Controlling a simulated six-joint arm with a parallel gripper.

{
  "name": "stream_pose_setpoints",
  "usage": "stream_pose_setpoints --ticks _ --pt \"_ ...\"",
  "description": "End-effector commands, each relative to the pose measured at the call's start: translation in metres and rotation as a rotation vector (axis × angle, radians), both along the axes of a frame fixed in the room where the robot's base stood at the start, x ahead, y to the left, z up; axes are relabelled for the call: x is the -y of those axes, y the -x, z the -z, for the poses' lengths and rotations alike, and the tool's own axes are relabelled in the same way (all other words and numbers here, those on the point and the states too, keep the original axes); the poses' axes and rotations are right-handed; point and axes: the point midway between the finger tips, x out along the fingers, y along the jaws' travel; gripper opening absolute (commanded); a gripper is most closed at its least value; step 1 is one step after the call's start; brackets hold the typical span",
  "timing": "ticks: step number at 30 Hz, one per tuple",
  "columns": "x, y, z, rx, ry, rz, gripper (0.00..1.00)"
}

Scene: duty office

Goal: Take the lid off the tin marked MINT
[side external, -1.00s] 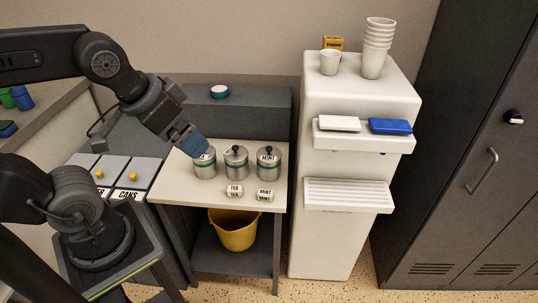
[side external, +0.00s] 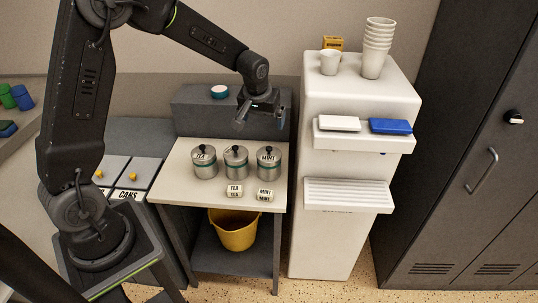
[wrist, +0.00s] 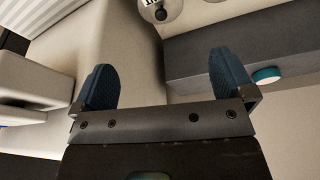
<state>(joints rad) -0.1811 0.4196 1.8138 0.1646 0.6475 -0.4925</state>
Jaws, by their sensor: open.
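The tin marked MINT (side external: 269,166) is the rightmost of three metal tins with black-knobbed lids on the pale tabletop. Its lid (side external: 275,153) sits on it, with a dark knob on top. My gripper (side external: 260,113) is open and empty, above and behind the MINT tin and apart from it. In the wrist view its two blue fingers are spread wide (wrist: 166,76). A tin lid with a black knob (wrist: 160,14) is cut off by the top edge there, beside a partly hidden label.
Two other tins, left (side external: 205,167) and middle (side external: 236,167), stand close beside MINT. Small TEA (side external: 234,191) and MINT (side external: 265,195) blocks lie in front. A dark ledge (side external: 190,98) with a teal-and-white round item (side external: 219,91) is behind. A white dispenser (side external: 315,240) stands right.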

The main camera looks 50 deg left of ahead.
Motion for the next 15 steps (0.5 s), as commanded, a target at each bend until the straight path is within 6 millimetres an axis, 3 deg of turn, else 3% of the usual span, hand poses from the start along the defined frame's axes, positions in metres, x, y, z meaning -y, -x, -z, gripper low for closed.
stream_pose_setpoints --ticks 1,8,15 --pt "-0.004 -0.005 0.011 -0.009 0.002 -0.013 1.0" --pt "-0.011 -0.015 0.036 -0.016 0.004 -0.037 1.0" --pt "-0.018 -0.025 0.081 -0.017 0.005 -0.036 1.0"
